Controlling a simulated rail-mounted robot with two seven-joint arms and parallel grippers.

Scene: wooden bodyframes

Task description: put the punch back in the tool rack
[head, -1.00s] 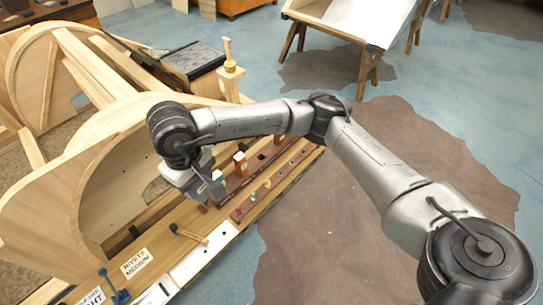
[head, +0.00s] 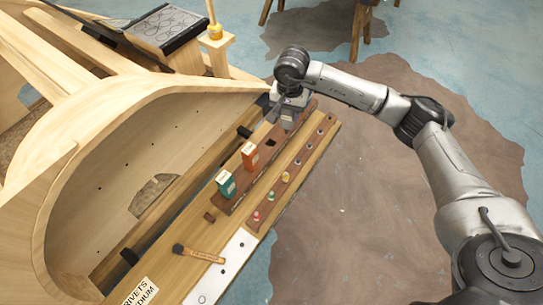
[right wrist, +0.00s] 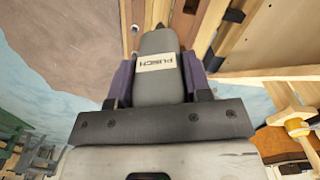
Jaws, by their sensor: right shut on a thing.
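The punch (right wrist: 157,88) is a grey, blunt-ended handle with a pale PUNCH label. In the right wrist view it sits between the purple fingers of my right gripper (right wrist: 157,75), which is shut on it. In the head view my right gripper (head: 284,118) is above the far end of the tool rack (head: 231,205), a reddish-brown wooden strip. The rack holds a green-handled tool (head: 226,185) and an orange-handled tool (head: 250,156). An empty dark square opening (head: 270,142) lies beyond the orange one, close to the gripper. The punch's lower end is hidden. My left gripper is not in view.
A parallel strip (head: 297,165) beside the rack holds small coloured pieces and has round holes. A hammer (head: 198,254) lies on the bench near a rivets label (head: 140,293). A curved wooden frame (head: 105,130) rises at left. Open floor (head: 350,220) lies to the right.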

